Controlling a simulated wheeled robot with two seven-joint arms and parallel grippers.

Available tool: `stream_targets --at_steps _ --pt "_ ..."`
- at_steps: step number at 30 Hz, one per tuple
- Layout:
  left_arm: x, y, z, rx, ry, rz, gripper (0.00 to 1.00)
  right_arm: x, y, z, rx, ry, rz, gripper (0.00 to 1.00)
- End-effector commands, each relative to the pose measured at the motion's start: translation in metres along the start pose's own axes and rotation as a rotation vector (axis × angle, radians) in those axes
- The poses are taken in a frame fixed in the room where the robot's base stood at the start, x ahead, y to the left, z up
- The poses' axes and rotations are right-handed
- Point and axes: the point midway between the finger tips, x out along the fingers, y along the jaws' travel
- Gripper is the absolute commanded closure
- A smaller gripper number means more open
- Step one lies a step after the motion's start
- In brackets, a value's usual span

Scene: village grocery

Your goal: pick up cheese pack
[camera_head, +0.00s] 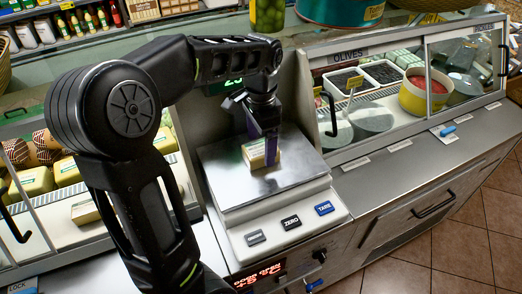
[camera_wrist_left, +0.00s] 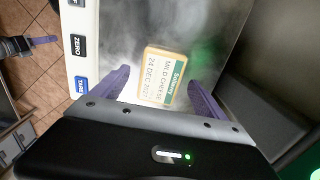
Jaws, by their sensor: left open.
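The cheese pack (camera_head: 256,156) is a small pale yellow block with a green and white label. It lies on the steel plate of the weighing scale (camera_head: 300,172). In the left wrist view the pack (camera_wrist_left: 163,70) shows its label, reading "MILD CHEESE". My left gripper (camera_head: 262,142) points down at the pack. Its purple fingers (camera_wrist_left: 158,78) are open, one on each side of the near end of the pack, with a gap visible at each side. A dark gripper with a purple finger, apparently my right one (camera_wrist_left: 44,41), shows at the left edge of the wrist view, apart from the scale.
Scale buttons (camera_head: 290,222) line the front of the scale. A glass olive case (camera_head: 410,95) stands to the right. A cheese display (camera_head: 50,180) is at the left behind my arm. A green tin (camera_head: 340,12) and a jar (camera_head: 267,15) stand behind.

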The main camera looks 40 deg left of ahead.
Motion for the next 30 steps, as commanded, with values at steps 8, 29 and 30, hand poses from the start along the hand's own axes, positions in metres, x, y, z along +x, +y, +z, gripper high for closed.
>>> stream_targets --at_steps 8,29,30 --pt "0.019 0.000 0.000 0.000 0.001 0.000 0.16 -0.002 0.000 0.000 0.001 -0.001 0.001 1.00" --pt "0.018 0.000 0.000 0.000 0.001 0.000 0.33 -0.002 0.000 0.000 0.001 -0.001 0.001 1.00" --pt "0.018 0.000 0.000 0.000 0.001 0.000 0.36 -0.002 0.000 0.000 0.001 -0.001 0.001 1.00"
